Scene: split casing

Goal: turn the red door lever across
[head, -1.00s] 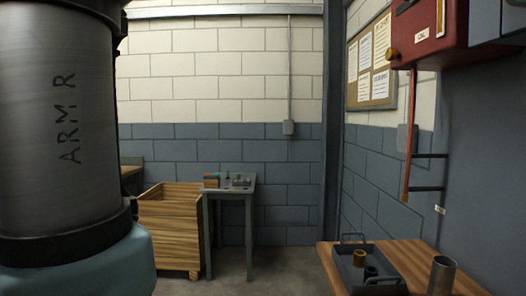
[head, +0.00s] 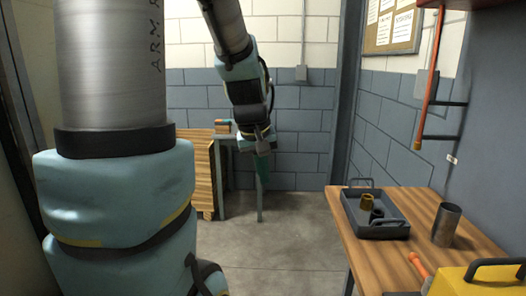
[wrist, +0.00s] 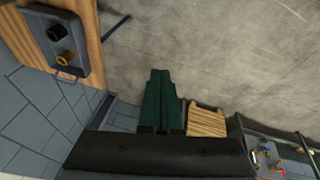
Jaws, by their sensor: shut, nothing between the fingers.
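I cannot make out a red door lever for certain in either current view. An orange-red upright bar (head: 430,82) runs down the right wall in the head view. An orange-red handle (head: 419,264) shows at the lower right beside a yellow case. My gripper (head: 263,168) hangs in mid-air at the middle of the head view, fingers down, in front of the small far table. In the wrist view its green fingers (wrist: 160,74) lie together, shut and empty, with bare floor beyond their tips.
A wooden bench (head: 385,262) at right carries a dark tray (head: 351,207) with round parts, a metal cup (head: 446,224) and the yellow case (head: 470,282). A wooden crate (head: 201,180) stands at the back left. The floor (head: 295,250) between is clear.

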